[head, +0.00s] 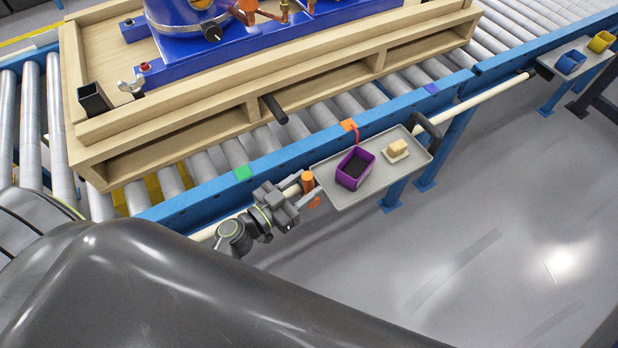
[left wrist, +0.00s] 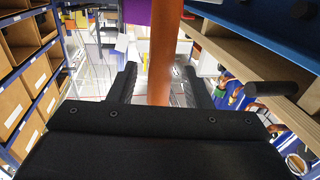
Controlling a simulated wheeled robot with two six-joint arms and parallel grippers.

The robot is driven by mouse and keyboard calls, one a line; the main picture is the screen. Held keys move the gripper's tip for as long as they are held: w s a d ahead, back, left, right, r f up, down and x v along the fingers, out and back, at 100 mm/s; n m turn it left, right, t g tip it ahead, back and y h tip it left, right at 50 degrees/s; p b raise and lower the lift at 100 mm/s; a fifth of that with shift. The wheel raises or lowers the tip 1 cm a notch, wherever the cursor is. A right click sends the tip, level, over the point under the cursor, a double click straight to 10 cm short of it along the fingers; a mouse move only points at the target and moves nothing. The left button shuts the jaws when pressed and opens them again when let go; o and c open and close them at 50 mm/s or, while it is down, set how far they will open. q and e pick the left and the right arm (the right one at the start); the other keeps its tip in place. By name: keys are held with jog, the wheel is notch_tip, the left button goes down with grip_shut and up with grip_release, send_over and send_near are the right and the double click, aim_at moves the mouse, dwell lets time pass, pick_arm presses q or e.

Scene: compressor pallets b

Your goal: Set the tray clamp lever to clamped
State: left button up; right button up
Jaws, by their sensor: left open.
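The orange tray clamp lever (head: 308,182) stands at the left end of the grey tray (head: 345,197), beside the pale rail. My left gripper (head: 300,190) is at the lever, with its jaws open. In the left wrist view the orange lever (left wrist: 161,55) stands upright between the two black fingers of my left gripper (left wrist: 161,88). Gaps show beside the lever, so no grip on it is visible. The lever's lower end is hidden behind the gripper body. I cannot tell whether the lever is set to clamped. My right gripper is not in view.
The tray holds a purple bin (head: 351,183) with dark contents and a beige block (head: 398,147). The blue conveyor frame (head: 275,164) runs just behind it. A wooden pallet (head: 160,150) carries a blue compressor (head: 190,14). Open floor (head: 500,220) lies in front.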

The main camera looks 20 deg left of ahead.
pick_arm(q)
jog(key=shift+x, duration=0.9)
jog(key=shift+c, duration=0.3)
grip_shut()
